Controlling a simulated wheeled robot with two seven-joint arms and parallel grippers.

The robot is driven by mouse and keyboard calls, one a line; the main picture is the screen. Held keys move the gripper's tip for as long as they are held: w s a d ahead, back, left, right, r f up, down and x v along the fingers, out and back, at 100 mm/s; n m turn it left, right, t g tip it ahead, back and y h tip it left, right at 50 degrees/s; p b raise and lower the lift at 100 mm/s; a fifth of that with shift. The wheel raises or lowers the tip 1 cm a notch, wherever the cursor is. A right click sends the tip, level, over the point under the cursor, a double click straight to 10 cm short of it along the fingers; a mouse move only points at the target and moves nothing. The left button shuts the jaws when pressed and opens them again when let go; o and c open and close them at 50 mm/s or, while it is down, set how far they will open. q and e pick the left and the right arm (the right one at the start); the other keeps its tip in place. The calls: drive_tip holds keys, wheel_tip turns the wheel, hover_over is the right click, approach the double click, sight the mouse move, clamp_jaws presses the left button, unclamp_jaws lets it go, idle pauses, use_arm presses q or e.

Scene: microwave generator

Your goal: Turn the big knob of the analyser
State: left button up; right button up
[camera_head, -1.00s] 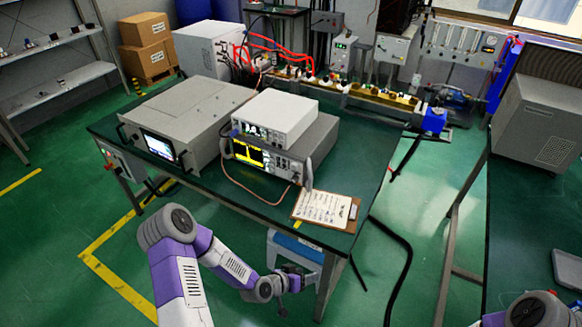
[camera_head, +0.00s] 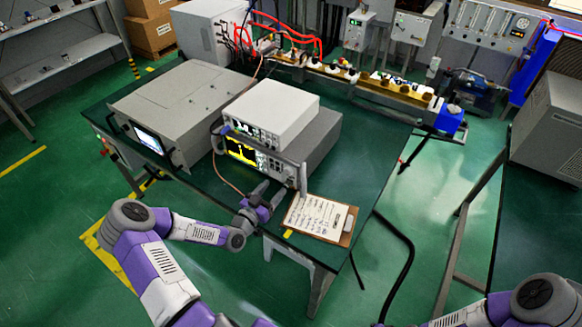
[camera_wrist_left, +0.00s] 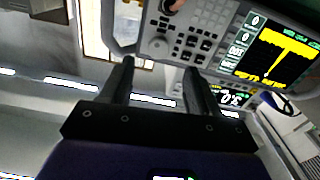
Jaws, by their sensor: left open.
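The analyser (camera_head: 285,160) is the grey instrument with a lit yellow-on-black screen, on the green table under a white box. In the left wrist view its front panel (camera_wrist_left: 215,25) appears rotated, with the screen (camera_wrist_left: 279,56), keypad buttons and small round controls. My left gripper (camera_head: 272,189) is in front of the analyser's lower right front, above the table edge. Its two fingers (camera_wrist_left: 158,67) are apart with nothing between them.
A clipboard (camera_head: 318,216) lies right of my left gripper on the table (camera_head: 375,150). A larger grey unit (camera_head: 180,105) stands left. My right arm shows at the lower right.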

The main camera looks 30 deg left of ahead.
sight(287, 174)
use_arm(q)
drive_tip(key=shift+w+d+r, duration=0.1)
drive_tip(key=shift+w+d, duration=0.1)
drive_tip(key=shift+w, duration=1.55)
drive_tip(key=shift+w+d, duration=0.15)
drive_tip(key=shift+w, duration=1.55)
drive_tip(key=c, duration=1)
drive_tip(key=shift+b, duration=0.3)
drive_tip(key=shift+c, duration=0.2)
drive_tip(key=shift+n, duration=0.3)
drive_tip(key=n+b, duration=0.1)
drive_tip(key=n, duration=0.1)
drive_tip(key=shift+n+b, duration=1.05)
drive_tip(key=shift+n, duration=1.55)
